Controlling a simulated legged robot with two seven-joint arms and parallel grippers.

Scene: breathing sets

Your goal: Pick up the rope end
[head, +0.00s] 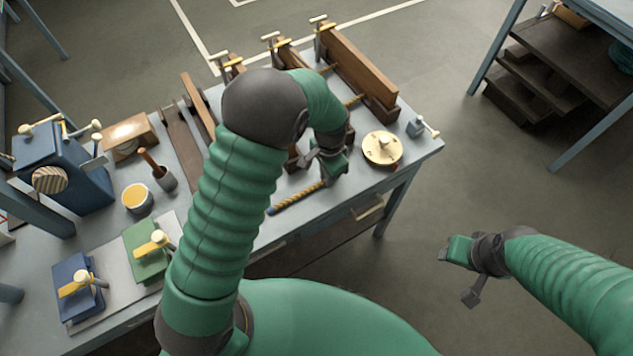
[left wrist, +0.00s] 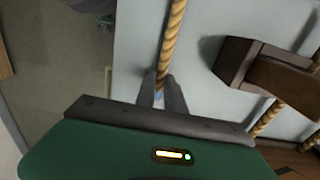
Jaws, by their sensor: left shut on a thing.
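A tan twisted rope (head: 298,196) lies along the front of the grey bench top, with a blue tip at its left end in the head view. In the left wrist view the rope (left wrist: 173,42) runs from the top edge down between my fingers, where a bit of blue shows. My left gripper (head: 323,165) is over the bench and shut on the rope end; it also shows in the left wrist view (left wrist: 160,92). My arm hides part of the bench. My right gripper (head: 459,268) is off the bench over the floor; its finger opening is unclear.
Wooden blocks with clamp handles (head: 360,72) stand at the back of the bench (head: 424,146). A round brass disc (head: 382,148) sits to the right of my left gripper. A yellow-filled cup (head: 137,197) and a green block (head: 148,262) stand left.

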